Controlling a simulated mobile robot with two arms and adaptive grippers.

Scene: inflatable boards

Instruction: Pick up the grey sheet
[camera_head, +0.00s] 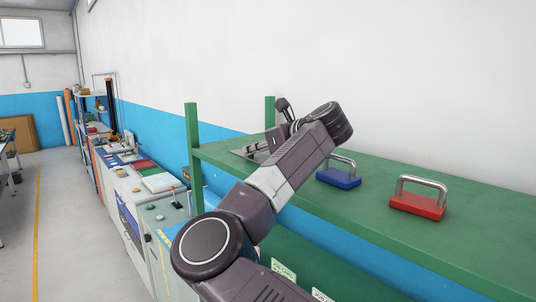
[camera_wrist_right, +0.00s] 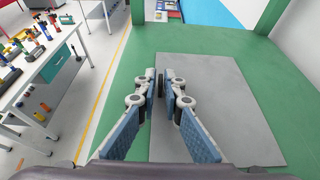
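The grey sheet (camera_wrist_right: 228,100) lies flat on the green shelf (camera_wrist_right: 145,45) in the right wrist view. It is a large, plain rectangle. In the head view only a small part of it (camera_head: 239,153) shows, behind my right arm. I cannot tell whether the fingers touch the sheet. My left gripper is not in view.
A blue block with a metal handle (camera_head: 339,180) and a red one (camera_head: 418,206) stand on the shelf right of my arm. Green posts (camera_head: 193,150) rise at the shelf's left end. A cluttered bench (camera_head: 150,190) stands beyond, with open floor (camera_head: 80,230) to the left.

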